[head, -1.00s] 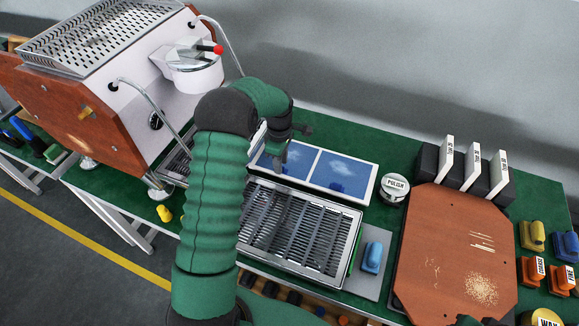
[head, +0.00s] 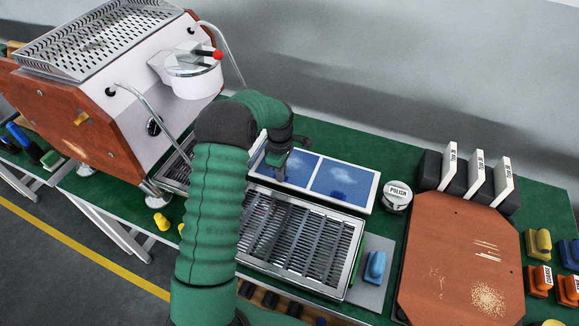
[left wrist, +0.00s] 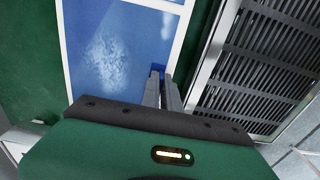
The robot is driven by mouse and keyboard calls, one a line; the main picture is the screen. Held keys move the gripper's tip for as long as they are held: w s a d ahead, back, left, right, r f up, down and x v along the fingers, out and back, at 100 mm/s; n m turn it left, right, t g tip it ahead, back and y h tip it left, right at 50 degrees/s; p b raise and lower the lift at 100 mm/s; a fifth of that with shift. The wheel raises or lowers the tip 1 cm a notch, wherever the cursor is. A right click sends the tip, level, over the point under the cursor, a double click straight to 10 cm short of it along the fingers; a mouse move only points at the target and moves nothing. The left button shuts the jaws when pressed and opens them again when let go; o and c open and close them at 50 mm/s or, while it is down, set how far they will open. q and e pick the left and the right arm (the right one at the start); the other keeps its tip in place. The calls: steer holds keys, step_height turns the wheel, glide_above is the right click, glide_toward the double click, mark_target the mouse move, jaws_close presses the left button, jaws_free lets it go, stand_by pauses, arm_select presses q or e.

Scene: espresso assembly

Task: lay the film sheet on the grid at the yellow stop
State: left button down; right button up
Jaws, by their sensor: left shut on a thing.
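My left gripper (head: 280,172) is low at this sheet's near edge. In the left wrist view its fingers (left wrist: 161,80) are shut on a small darker blue tab at the edge of the sheet (left wrist: 105,45). The slatted metal grid (head: 300,240) lies just in front of the tray, partly hidden by my left arm. I cannot tell which yellow piece is the stop. My right gripper is out of view.
Yellow pegs (head: 161,221) stand at the table's front left. The espresso machine (head: 100,90) is at the left. A polish tin (head: 397,196), a brown board (head: 460,255) and a blue block on a grey plate (head: 375,266) are to the right.

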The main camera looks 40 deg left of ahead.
arm_select(q)
steer(key=shift+r+p, duration=0.35)
steer(key=shift+p, duration=0.05)
steer(key=shift+r+p, duration=2.4)
steer(key=shift+r, duration=0.35)
steer(key=shift+r+p, duration=0.55)
steer(key=shift+r, duration=0.05)
